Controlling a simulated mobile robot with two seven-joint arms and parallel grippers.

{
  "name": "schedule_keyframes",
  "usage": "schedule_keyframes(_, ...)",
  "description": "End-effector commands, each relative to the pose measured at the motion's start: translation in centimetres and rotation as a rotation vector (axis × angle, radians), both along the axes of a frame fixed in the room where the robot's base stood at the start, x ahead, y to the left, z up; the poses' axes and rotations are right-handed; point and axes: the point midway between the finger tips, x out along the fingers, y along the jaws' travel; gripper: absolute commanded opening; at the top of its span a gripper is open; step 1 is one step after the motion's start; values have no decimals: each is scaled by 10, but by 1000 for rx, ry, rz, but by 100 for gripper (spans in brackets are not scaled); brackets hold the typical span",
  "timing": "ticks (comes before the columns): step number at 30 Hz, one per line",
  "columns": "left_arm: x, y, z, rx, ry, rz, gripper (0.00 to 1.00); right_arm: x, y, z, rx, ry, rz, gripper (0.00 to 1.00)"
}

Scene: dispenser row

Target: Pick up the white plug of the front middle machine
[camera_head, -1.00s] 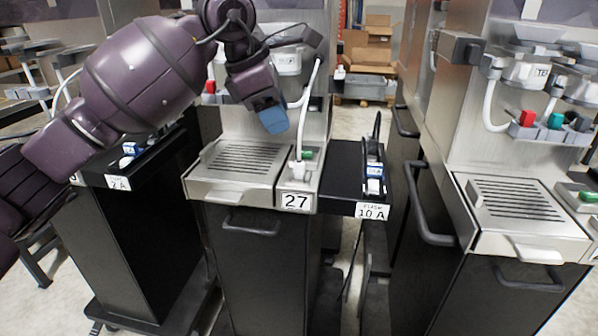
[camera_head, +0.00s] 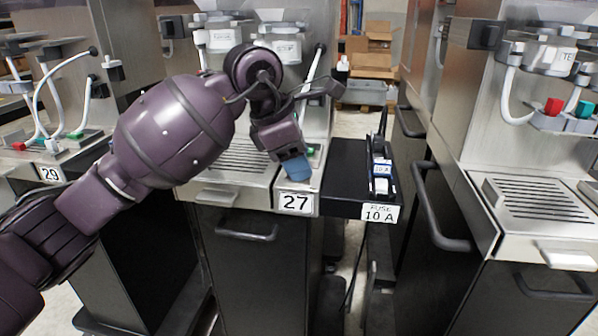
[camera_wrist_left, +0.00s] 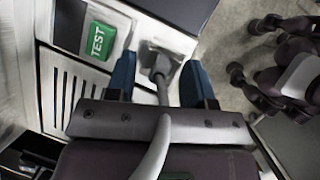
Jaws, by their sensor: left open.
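The front middle machine (camera_head: 215,190) carries the number 27 label (camera_head: 295,202). My left gripper (camera_head: 297,168) points down over the narrow panel just behind that label and hides the plug in the head view. In the left wrist view, the white plug (camera_wrist_left: 160,62) looks greyish in shade and sits at the panel, with its cable running toward the camera. The two blue fingers of my left gripper (camera_wrist_left: 160,82) are open, one on each side of the plug, with gaps visible. My right gripper is not in view.
A green TEST button (camera_wrist_left: 97,40) lies left of the fingers in the left wrist view. A black shelf (camera_head: 345,172) labelled FUSE 10 A juts out right of the machine. Another machine (camera_head: 535,200) stands at the right, and machine 29 (camera_head: 50,173) at the left.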

Motion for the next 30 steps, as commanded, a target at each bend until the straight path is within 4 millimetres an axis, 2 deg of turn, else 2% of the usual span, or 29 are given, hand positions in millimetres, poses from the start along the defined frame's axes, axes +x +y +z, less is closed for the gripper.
schedule_keyframes(4, 0, 0, 5, 0, -6, 0, 48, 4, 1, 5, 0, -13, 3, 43)
schedule_keyframes(5, 0, 0, 5, 0, -6, 0, 45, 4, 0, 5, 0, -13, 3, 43)
schedule_keyframes(14, 0, 0, 4, 0, -5, 1, 0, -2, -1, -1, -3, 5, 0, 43)
schedule_keyframes(26, 1, 1, 5, -1, -7, 3, 0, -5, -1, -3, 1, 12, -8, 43)
schedule_keyframes(30, 1, 1, 15, 0, -12, 4, 0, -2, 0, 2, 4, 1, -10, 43)
